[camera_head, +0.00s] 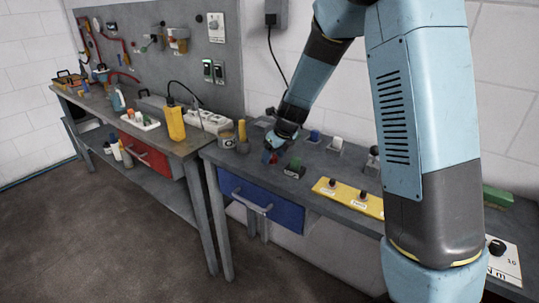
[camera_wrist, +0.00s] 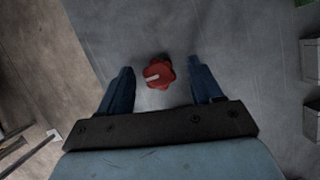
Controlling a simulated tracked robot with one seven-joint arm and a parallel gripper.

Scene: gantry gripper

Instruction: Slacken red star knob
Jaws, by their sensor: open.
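The red star knob (camera_wrist: 159,73) shows in the wrist view on the grey bench top, with a pale mark on its left side. My gripper (camera_wrist: 164,78) is open, and its two blue fingers stand to the left and right of the knob with a gap on each side. In the head view my gripper (camera_head: 270,156) is low over the left end of the right-hand bench. A small patch of the red knob (camera_head: 266,157) shows there, mostly hidden by the gripper.
A green-topped block (camera_head: 295,168) stands just right of my gripper. A yellow panel with black knobs (camera_head: 350,195) lies farther right. The bench has a blue drawer (camera_head: 260,201).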

